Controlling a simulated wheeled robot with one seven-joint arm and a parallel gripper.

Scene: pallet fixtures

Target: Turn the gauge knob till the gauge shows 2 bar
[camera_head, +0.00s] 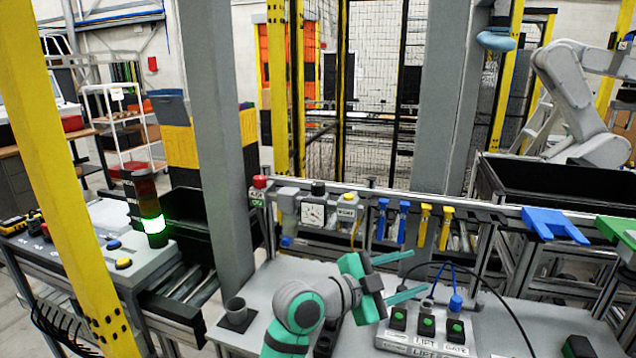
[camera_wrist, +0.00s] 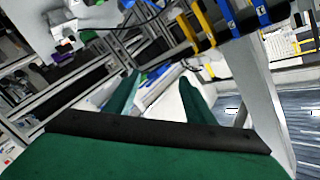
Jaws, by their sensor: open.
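The white-faced gauge (camera_head: 312,213) is mounted on the rail at the back of the workbench, left of centre in the head view. Its needle is too small to read. A dark knob (camera_head: 318,188) sits just above it and a blue knob (camera_head: 287,241) sits lower left; I cannot tell which one sets the gauge. My gripper (camera_head: 421,270) is open and empty, in front of and to the right of the gauge, its teal fingers pointing right. In the wrist view my gripper (camera_wrist: 160,77) shows both fingers apart with nothing between them. The gauge is not recognisable there.
A switch box (camera_head: 428,340) with green buttons and blue-plugged cables stands right of my arm. Blue wrenches (camera_head: 382,219) and yellow wrenches (camera_head: 424,226) hang from the rail. A black cable arches at right.

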